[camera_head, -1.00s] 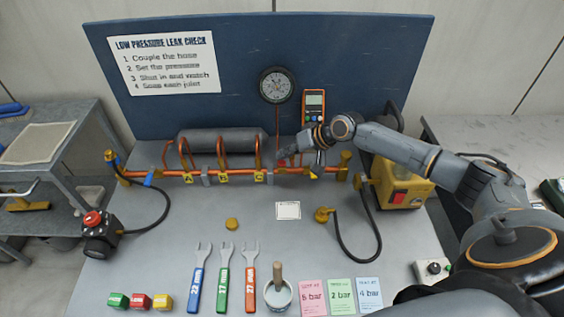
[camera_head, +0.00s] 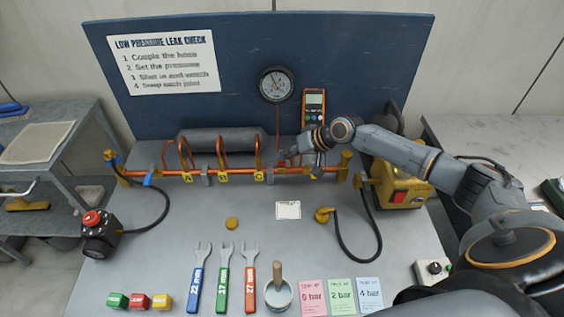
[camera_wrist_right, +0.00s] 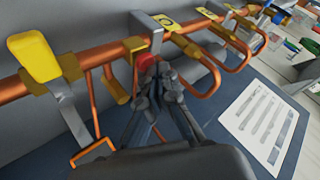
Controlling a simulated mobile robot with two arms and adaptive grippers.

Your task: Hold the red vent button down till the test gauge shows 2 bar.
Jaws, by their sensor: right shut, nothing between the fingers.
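The red vent button (camera_wrist_right: 148,62) shows in the wrist view as a small red patch on the copper pipe, mostly hidden behind my right fingertips. My right gripper (camera_wrist_right: 152,78) is shut and empty, with its tips at the button. Whether they touch or press it cannot be told. In the head view the right gripper (camera_head: 290,157) is at the pipe, below the gauge. The round test gauge (camera_head: 276,84) hangs on the blue back panel; its needle is too small to read surely. My left gripper is not in view.
The copper pipe (camera_head: 200,174) with coils and yellow tags runs across the bench. A yellow-handled valve (camera_wrist_right: 35,58) is beside the gripper in the wrist view. An orange meter (camera_head: 314,104) is on the panel.

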